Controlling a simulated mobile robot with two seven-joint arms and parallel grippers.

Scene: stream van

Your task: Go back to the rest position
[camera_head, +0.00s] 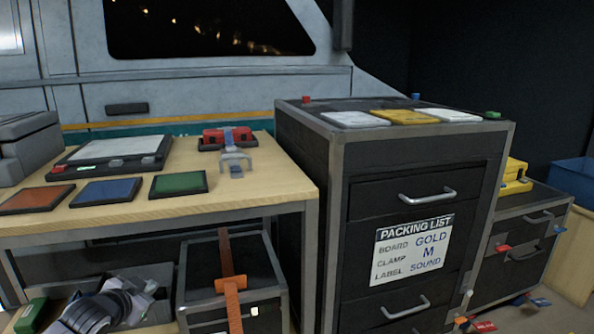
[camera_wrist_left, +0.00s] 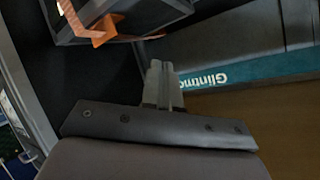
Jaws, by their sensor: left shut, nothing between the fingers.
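My left gripper (camera_head: 142,288) is low at the bottom left of the head view, in front of the lower shelf and partly mixed in with the clutter there. In the left wrist view its two grey fingers (camera_wrist_left: 162,84) are together with nothing between them. My right gripper is in neither view.
A wooden table (camera_head: 245,200) holds red, blue and green boards and a grey clamp (camera_head: 235,163). A dark drawer cabinet (camera_head: 335,200) with a packing list (camera_head: 413,248) stands to its right. A blue bin (camera_head: 575,180) is at the far right. The van wall (camera_head: 75,75) closes off the back.

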